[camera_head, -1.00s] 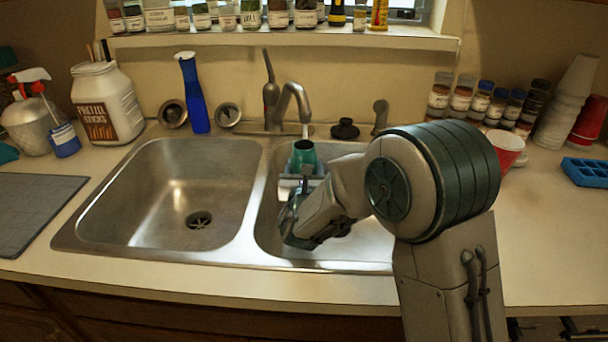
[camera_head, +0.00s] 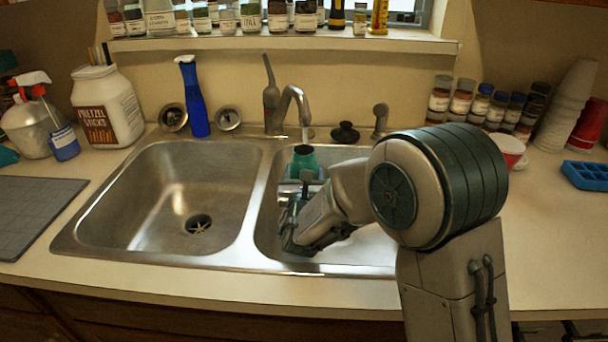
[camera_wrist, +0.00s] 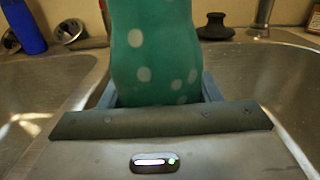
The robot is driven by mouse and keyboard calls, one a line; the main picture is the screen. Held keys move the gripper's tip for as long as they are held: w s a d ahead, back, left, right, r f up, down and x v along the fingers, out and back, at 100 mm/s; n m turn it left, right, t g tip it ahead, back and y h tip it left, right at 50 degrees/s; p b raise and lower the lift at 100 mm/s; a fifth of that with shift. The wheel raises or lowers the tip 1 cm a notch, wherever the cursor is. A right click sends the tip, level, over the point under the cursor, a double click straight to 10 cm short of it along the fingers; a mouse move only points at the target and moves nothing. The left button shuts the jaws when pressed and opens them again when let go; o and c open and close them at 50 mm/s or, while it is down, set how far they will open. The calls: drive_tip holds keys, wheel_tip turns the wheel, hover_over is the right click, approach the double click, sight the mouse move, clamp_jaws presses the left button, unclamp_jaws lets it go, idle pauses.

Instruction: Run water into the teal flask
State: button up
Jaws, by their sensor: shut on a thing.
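The teal flask (camera_head: 304,158) stands upright under the spout of the faucet (camera_head: 292,100), over the right sink basin (camera_head: 360,245). A pale stream shows below the spout, reaching down toward the flask's mouth. In the wrist view the teal flask (camera_wrist: 155,50) has light dots and fills the space between the fingers. My gripper (camera_wrist: 157,95) is shut on it, with the blue-grey fingers on either side. In the head view my gripper (camera_head: 302,185) is partly hidden by my arm. The water level inside the flask cannot be seen.
The left basin (camera_head: 165,195) is empty. Behind the sink stand a blue bottle (camera_head: 194,98), a black stopper (camera_head: 345,132) and a side sprayer (camera_head: 380,120). A pretzel jar (camera_head: 108,105) is at the left. Spice jars (camera_head: 465,100) and a cup (camera_head: 511,150) are at the right.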

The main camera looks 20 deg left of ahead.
sight(303, 166)
drive_tip(key=shift+s+d+r+p, duration=0.1)
drive_tip(key=shift+s+r+p, duration=0.3)
drive_tip(key=shift+r, duration=0.4)
drive_tip(key=shift+s+d+r+p, duration=0.2)
drive_tip(key=shift+s+r, duration=0.35)
drive_tip(key=shift+r, duration=0.3)
drive_tip(key=shift+s+d+r+p, duration=0.1)
drive_tip(key=shift+s+r+p, duration=0.3)
drive_tip(key=shift+r, duration=0.4)
